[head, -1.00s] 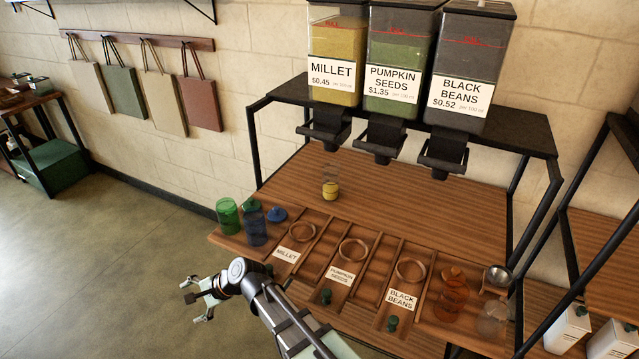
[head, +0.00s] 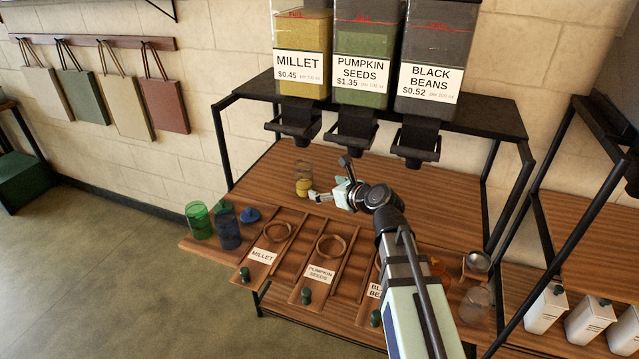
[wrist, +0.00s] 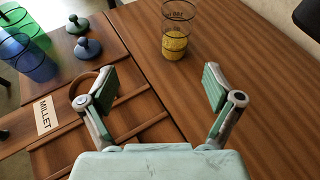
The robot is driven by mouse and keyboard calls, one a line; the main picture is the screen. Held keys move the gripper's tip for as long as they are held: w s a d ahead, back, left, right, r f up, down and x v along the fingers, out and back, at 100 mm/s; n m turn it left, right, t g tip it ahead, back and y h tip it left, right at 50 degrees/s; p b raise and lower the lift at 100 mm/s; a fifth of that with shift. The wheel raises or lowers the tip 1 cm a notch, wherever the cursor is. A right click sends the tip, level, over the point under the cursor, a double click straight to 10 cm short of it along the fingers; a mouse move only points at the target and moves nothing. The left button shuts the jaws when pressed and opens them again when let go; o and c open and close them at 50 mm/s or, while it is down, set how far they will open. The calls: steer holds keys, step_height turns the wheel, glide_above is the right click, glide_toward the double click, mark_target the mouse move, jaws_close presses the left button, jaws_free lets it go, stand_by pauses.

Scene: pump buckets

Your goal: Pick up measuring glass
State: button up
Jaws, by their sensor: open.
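The measuring glass (head: 303,177) is a clear cylinder with dark markings and yellow millet in its lower part. It stands upright on the wooden table below the millet dispenser. In the wrist view the measuring glass (wrist: 176,32) stands beyond my fingertips, between their lines and nearer the right finger. My gripper (head: 328,182) is open and empty, just right of the glass in the head view, with a finger overlapping its lower edge there. In the wrist view my gripper (wrist: 160,88) has both fingers spread wide. I cannot tell whether it touches the glass in the head view.
A green jar (head: 199,221) and a blue jar (head: 228,230) stand left, with lids (head: 250,214) nearby. Wooden trays with rings (head: 331,246) and a MILLET label (wrist: 46,115) lie in front. Dispensers (head: 300,50) hang above. An orange jar (head: 438,265) sits right, partly behind my arm.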

mark_target(308, 176)
steer(key=shift+m+t, duration=0.3)
steer(key=shift+m, duration=0.2)
steer(key=x, duration=0.3)
steer(key=w+d+p+x, duration=0.1)
steer(key=x, duration=0.2)
steer(key=d+x, duration=0.1)
steer(key=x, duration=0.3)
steer(key=shift+w+a+p, duration=0.1)
steer(key=shift+w+p, duration=0.25)
steer(key=shift+p+x, duration=0.75)
steer(key=shift+x, duration=2.55)
steer(key=shift+d+f, duration=0.2)
steer(key=shift+c, duration=0.2)
steer(key=c, duration=1.5)
steer(key=shift+s, duration=0.1)
